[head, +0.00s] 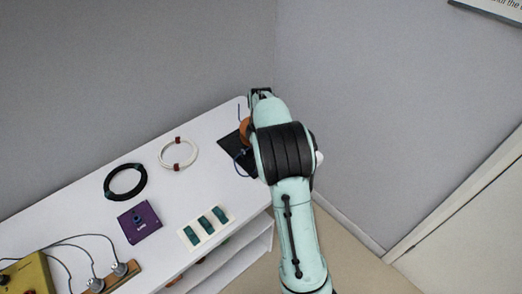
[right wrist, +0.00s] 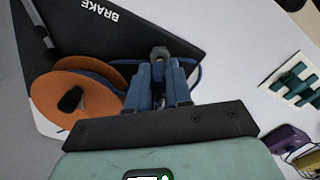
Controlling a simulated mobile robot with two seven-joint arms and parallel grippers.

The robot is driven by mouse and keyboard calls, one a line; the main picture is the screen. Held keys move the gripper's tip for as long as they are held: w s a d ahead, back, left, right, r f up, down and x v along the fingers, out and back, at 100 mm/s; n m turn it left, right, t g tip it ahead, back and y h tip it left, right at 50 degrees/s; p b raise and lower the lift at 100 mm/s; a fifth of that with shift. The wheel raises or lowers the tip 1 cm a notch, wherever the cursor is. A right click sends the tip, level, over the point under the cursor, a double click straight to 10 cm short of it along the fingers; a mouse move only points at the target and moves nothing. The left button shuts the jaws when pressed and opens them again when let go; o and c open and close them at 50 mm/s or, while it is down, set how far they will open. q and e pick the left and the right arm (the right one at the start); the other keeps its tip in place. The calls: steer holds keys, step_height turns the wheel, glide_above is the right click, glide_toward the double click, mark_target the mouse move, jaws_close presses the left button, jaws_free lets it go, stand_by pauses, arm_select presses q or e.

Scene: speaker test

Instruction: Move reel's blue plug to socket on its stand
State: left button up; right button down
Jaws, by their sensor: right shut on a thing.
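The reel (right wrist: 75,95) has orange flanges and a black hub, and sits on a black stand (right wrist: 105,35) marked BRAKE. In the head view the reel (head: 245,130) and stand (head: 232,146) are partly covered by my right arm. My right gripper (right wrist: 159,78) is shut on the blue plug (right wrist: 158,72), beside the reel and over the stand. The plug shows only in part between the fingers, with a grey hexagonal piece (right wrist: 160,53) at its far end. Blue cable (right wrist: 194,72) loops beside the gripper. I cannot make out the socket. My left gripper is not in view.
On the white bench lie a white coil (head: 178,140), a black coil (head: 125,196), a purple box (head: 139,222) and a pale plate with green blocks (head: 206,226). A yellow box (head: 28,275) with cables stands at the lower left. Walls rise behind and to the right.

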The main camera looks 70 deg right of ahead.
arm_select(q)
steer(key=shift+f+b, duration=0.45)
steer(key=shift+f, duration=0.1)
arm_select(e)
steer(key=shift+f, duration=0.7)
steer(key=c, duration=1)
jaws_free()
steer(key=shift+o, duration=0.2)
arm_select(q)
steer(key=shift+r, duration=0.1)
arm_select(e)
steer(key=shift+r+p, duration=0.3)
steer(key=shift+r, duration=0.1)
steer(key=shift+r+p, duration=2.9)
steer(key=shift+r, duration=0.55)
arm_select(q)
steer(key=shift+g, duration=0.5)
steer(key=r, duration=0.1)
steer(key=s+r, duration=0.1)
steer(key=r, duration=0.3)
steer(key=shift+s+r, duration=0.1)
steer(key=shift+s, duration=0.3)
